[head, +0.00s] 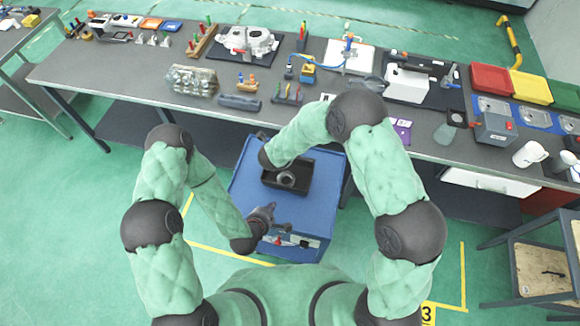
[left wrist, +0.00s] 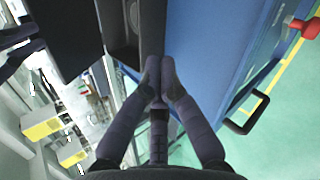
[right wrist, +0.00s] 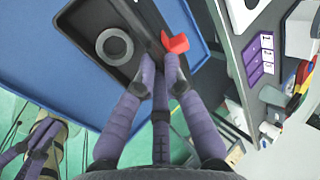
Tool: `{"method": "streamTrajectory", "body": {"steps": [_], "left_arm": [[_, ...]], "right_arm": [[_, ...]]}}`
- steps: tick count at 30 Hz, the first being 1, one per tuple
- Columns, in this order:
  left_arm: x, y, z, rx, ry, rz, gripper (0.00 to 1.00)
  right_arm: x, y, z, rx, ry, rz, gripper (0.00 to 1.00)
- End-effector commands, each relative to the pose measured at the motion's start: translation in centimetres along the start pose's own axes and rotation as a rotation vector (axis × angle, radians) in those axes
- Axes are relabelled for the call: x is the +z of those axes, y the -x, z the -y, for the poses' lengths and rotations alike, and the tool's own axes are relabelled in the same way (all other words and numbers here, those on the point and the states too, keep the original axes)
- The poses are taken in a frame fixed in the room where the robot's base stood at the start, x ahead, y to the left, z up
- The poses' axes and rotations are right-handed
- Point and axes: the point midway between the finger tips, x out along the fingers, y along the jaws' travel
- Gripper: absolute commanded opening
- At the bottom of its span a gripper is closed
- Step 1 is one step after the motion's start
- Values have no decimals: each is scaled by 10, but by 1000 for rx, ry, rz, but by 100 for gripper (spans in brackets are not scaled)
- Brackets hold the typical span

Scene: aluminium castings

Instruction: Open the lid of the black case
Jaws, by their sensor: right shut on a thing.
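The black case (right wrist: 82,28) sits on the blue cart top and shows in the head view (head: 267,181). It is open, with a grey ring (right wrist: 115,46) inside. Its dark lid (right wrist: 150,18) stands raised along one side, with a red piece (right wrist: 176,42) near its edge. My right gripper (right wrist: 159,68) is closed around the lid's edge; its fingertips are partly hidden. My left gripper (head: 265,216) is over the near part of the cart, apart from the case. In the left wrist view its fingertips (left wrist: 160,70) touch, with nothing seen between them.
The blue cart (head: 313,208) stands against the long grey workbench (head: 130,75), which holds castings, trays and tools. Green floor is free to the left.

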Motion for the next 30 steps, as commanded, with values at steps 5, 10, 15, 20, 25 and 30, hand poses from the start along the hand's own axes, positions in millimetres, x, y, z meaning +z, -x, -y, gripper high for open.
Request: {"method": "streamTrajectory", "body": {"steps": [5,10,15,20,25,30], "left_arm": [[16,-1,-9,119,273,68,0],[31,4,-17,217,543,166,0],[44,13,-24,283,781,279,0],[51,21,-28,313,930,361,0],[54,23,-31,323,995,400,0],[58,9,-38,325,1001,405,0]], "right_arm": [[0,0,1,-2,0,0,0],[0,0,1,-2,0,0,0],[0,0,1,-2,0,0,0],[0,0,1,-2,0,0,0],[0,0,1,-2,0,0,0],[0,0,1,-2,0,0,0]]}}
